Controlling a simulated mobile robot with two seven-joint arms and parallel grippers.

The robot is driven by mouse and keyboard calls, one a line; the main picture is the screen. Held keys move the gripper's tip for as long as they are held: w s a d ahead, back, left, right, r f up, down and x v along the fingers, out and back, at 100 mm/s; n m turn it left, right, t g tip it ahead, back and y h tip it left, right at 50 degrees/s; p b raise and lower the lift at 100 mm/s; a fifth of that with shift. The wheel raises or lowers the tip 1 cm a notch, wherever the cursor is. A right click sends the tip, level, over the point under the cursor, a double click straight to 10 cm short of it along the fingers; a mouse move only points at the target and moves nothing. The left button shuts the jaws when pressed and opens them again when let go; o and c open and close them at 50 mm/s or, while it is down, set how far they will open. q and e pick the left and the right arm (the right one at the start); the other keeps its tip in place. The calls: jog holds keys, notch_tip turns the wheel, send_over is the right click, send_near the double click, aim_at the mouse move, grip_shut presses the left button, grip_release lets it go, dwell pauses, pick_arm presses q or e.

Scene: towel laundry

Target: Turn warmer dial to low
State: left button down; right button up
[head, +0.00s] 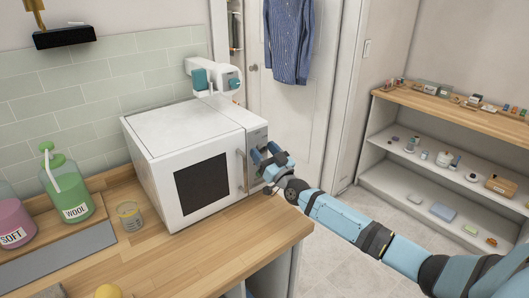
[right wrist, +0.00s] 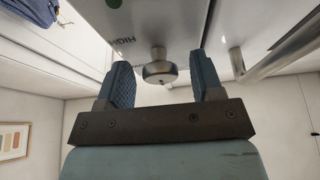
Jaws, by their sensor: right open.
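The warmer (head: 160,150) is a white box with a dark window, standing on the wooden counter. Its front panel and handle show at its right side. In the right wrist view the silver dial (right wrist: 159,68) sticks out of the panel, with the word HIGH printed beside it, upside down in this view. My right gripper (head: 270,158) is open at the panel. In the right wrist view its two blue fingers (right wrist: 162,80) stand on either side of the dial with gaps visible. The dial's pointer setting cannot be read. In the head view the gripper hides the dial. My left gripper is not in view.
The warmer's bar handle (head: 242,170) is close beside the right gripper. A small glass jar (head: 130,216) and the green WOOL bottle (head: 68,190) stand left of the warmer. A white-and-teal device (head: 213,76) shows behind it. Shelves (head: 455,185) stand at the right.

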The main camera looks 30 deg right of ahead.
jog(key=c, duration=0.9)
jog(key=shift+a+r+m+h+p, duration=0.1)
jog(key=shift+m+h+p, duration=0.5)
jog(key=shift+m+p, duration=0.5)
jog(key=m+h+p, duration=0.2)
jog(key=m, duration=0.1)
jog(key=m+g+h+p, duration=0.1)
jog(key=m+p, duration=0.2)
jog(key=m, duration=0.1)
jog(key=shift+a+r+m+h, duration=0.1)
jog(key=shift+r+m+h, duration=0.05)
jog(key=shift+m+h, duration=0.2)
jog(key=m+g+h+p, duration=0.1)
jog(key=m+p, duration=0.1)
jog(key=m, duration=0.1)
jog(key=shift+m+g+h+p, duration=0.5)
jog(key=shift+m+p, duration=0.8)
jog(key=shift+m, duration=0.25)
jog(key=shift+f, duration=0.2)
